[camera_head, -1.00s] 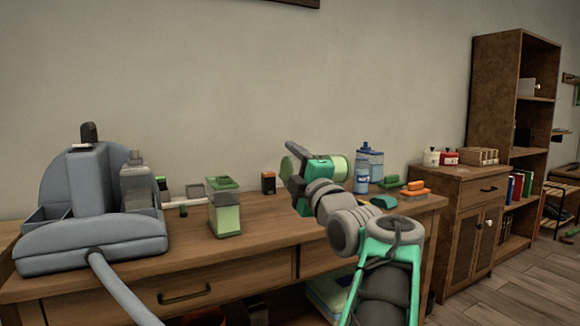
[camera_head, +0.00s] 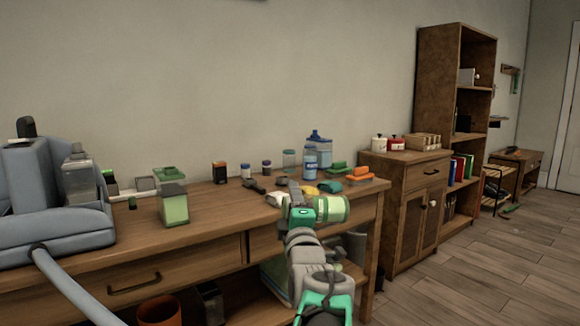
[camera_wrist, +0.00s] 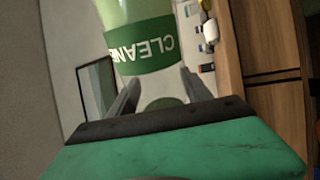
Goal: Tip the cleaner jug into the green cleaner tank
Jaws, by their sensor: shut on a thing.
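The cleaner jug (camera_head: 331,209) is a pale green cylinder with a darker green band. It lies on its side, held by my gripper (camera_head: 300,211) at the right part of the wooden desk. In the wrist view the jug (camera_wrist: 140,50) shows its "CLEANE…" label between the two fingers of my gripper (camera_wrist: 160,93), which is shut on it. The tank (camera_head: 174,208) is a clear, boxy container with green liquid. It stands on the desk well left of my gripper, with a green part (camera_head: 168,174) at its top. The jug's mouth is not clearly visible.
A grey-blue machine (camera_head: 50,225) with a hose stands at the desk's left. Small dark jars (camera_head: 246,170), an orange-black box (camera_head: 219,172) and blue bottles (camera_head: 310,160) line the back. The desk front between tank and gripper (camera_head: 225,210) is clear.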

